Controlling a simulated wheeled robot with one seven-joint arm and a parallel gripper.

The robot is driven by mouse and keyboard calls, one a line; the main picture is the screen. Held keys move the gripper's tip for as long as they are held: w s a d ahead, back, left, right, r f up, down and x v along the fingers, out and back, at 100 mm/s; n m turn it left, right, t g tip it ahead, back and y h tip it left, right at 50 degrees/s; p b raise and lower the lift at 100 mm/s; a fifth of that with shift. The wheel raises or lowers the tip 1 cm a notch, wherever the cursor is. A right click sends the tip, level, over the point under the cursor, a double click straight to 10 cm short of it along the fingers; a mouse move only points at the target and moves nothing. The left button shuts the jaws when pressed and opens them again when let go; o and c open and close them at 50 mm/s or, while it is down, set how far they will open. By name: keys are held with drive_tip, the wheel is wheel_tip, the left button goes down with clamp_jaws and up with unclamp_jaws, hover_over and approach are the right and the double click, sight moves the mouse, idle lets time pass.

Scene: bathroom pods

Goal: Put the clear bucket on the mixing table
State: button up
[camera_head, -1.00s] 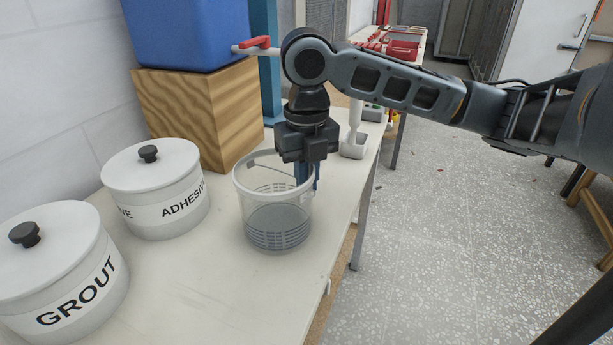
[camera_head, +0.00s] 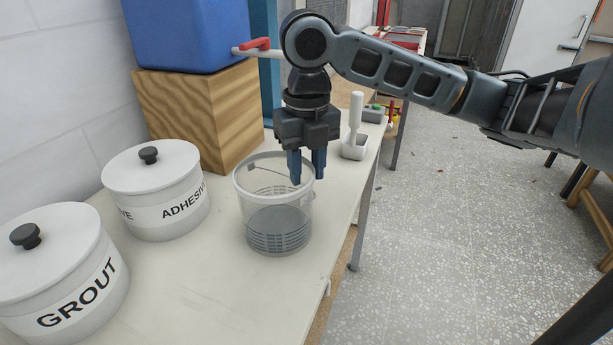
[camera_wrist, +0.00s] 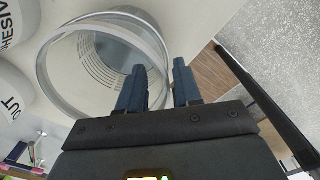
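The clear bucket (camera_head: 277,225) stands upright on a pale table (camera_head: 205,290), its lower part grey with slot-like marks. My gripper (camera_head: 307,170) hangs pointing down over the bucket's right rim, with its two blue fingers apart. In the wrist view, my gripper (camera_wrist: 160,75) is open, with the rim of the bucket (camera_wrist: 72,98) between the fingers: one finger is over the inside and the other is outside. I cannot tell whether either finger touches the wall. Which table is the mixing table cannot be told for sure.
White lidded pots marked GROUT (camera_head: 65,275) and ADHESIVE (camera_head: 155,190) stand left of the bucket. A wooden block (camera_head: 200,115) under a blue container (camera_head: 185,35) stands behind. A white dispenser (camera_head: 355,135) is behind right. The speckled floor (camera_head: 450,230) at right is open.

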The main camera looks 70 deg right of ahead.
wheel_tip(320, 180, up, 10)
drive_tip(key=shift+f+p, duration=0.25)
drive_tip(key=shift+p, duration=0.05)
idle(0.4)
